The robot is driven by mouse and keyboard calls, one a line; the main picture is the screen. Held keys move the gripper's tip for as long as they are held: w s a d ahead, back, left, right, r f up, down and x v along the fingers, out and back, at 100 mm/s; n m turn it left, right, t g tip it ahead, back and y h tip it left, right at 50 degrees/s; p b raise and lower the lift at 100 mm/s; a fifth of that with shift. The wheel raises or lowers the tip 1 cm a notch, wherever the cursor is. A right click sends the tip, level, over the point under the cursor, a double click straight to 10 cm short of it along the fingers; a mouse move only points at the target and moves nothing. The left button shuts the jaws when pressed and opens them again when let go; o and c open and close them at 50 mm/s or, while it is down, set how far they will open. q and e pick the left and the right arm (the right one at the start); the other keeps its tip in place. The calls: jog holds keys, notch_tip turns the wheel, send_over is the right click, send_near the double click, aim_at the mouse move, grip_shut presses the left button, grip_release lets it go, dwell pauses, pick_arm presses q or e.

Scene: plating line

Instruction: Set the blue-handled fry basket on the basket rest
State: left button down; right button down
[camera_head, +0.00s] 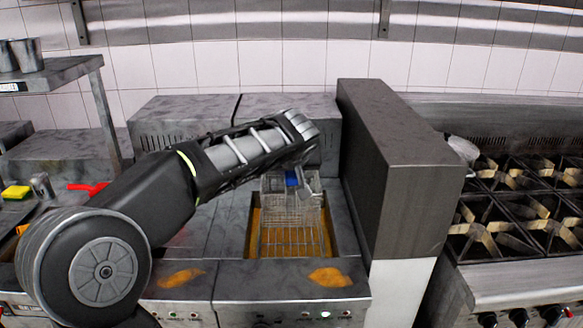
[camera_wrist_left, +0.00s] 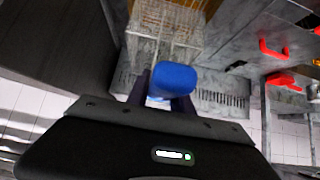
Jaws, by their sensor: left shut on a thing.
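The blue-handled fry basket (camera_head: 290,212) is a wire mesh basket over the right fryer well in the head view. Its blue handle (camera_head: 292,178) shows just below the end of my left arm. In the left wrist view the blue handle (camera_wrist_left: 172,80) sits between the dark fingers of my left gripper (camera_wrist_left: 165,92), which is shut on it. The basket's wire mesh (camera_wrist_left: 165,28) extends beyond the handle at the top of that view. I cannot tell whether the basket touches the well's bottom or rim. I cannot pick out the basket rest with certainty. My right gripper is not in view.
Orange oil fills the fryer well (camera_head: 251,240). A tall dark partition (camera_head: 400,160) stands right of the fryer, with a burner stove (camera_head: 520,210) beyond it. Red-handled items (camera_head: 88,187) and a yellow sponge (camera_head: 16,192) lie at left. Orange stains mark the fryer's front ledge.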

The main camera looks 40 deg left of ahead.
pick_arm(q)
notch_tip(320, 180, down, 12)
jog(key=b, duration=0.7)
dwell(0.4)
jog(key=shift+b, duration=0.55)
dwell(0.7)
jog(key=c, duration=1.3)
grip_release()
jog(key=shift+o, duration=1.3)
jog(key=shift+f, duration=0.15)
